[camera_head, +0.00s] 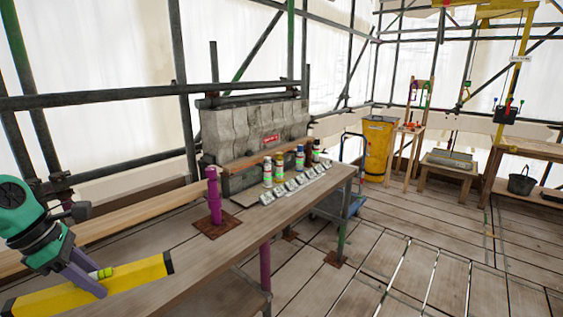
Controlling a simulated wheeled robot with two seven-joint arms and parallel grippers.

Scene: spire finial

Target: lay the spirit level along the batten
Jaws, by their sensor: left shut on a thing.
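The yellow spirit level (138,275) with black end caps is at the lower left of the head view. My left gripper (92,279), with purple fingers, is shut on it around its middle. A green vial shows beside the fingers. The level is slightly tilted in the picture, and I cannot tell whether it touches the bench below. A narrow brown wooden strip (258,154), which looks like the batten, runs along the front of the grey stone block (255,125). The level is well to the left of this strip and nearer to me. My right gripper is not in view.
The workbench (222,248) carries a purple post (214,200), several small bottles (279,168) and a row of small labelled plates (292,184). Scaffold tubes stand behind. A yellow bin (377,150) and a bucket (521,182) stand further right. The bench's near part is mostly clear.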

